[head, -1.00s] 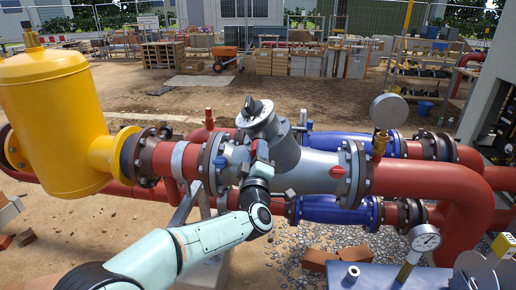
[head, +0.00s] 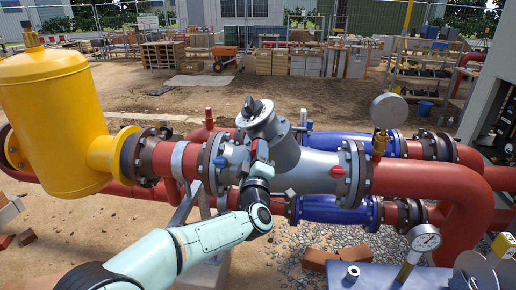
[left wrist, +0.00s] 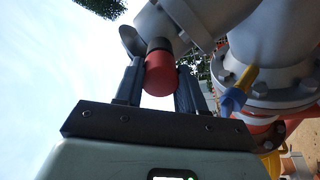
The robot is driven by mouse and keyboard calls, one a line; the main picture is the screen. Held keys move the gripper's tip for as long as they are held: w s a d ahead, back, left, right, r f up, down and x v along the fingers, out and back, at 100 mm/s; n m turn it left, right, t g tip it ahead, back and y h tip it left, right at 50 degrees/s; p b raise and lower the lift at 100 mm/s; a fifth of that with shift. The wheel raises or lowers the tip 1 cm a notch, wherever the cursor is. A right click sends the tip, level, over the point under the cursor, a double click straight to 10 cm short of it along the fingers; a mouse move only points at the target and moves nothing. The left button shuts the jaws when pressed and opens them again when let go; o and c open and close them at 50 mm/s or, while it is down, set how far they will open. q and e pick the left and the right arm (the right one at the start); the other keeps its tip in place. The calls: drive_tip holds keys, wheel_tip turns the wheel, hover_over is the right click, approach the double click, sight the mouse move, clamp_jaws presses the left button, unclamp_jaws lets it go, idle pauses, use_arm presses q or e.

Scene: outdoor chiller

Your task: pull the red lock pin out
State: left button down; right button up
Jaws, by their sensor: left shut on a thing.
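The red lock pin (left wrist: 160,80) shows in the left wrist view as a short red cylinder with a dark collar, set against the grey housing (left wrist: 200,18). My left gripper (left wrist: 160,70) has one finger on each side of it and is shut on it. In the head view my left gripper (head: 258,160) is at the grey angled housing (head: 281,145), below its dark cap. There the pin is mostly hidden by the gripper. Whether the pin has come away from the housing cannot be told. My right gripper is not in view.
A blue-handled valve (left wrist: 234,98) is close to the right finger in the wrist view. Red pipes (head: 430,180), blue fittings (head: 330,209) and a yellow tank (head: 55,120) surround the housing. A gauge (head: 424,238) stands at lower right. Open ground lies behind.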

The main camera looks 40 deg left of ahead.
use_arm(q)
drive_tip(key=shift+s+d+f+b, duration=0.1)
drive_tip(key=shift+s+d+b, duration=0.25)
drive_tip(key=shift+s+b, duration=0.2)
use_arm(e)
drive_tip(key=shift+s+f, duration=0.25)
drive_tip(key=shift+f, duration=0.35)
use_arm(q)
drive_tip(key=b+v, duration=0.3)
drive_tip(key=v, duration=0.3)
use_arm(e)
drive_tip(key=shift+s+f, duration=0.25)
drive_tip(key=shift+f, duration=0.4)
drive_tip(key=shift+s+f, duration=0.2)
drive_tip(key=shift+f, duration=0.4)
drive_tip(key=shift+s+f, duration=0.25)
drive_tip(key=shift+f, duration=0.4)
use_arm(q)
drive_tip(key=shift+d, duration=0.1)
drive_tip(key=c, duration=1.2)
unclamp_jaws()
clamp_jaws()
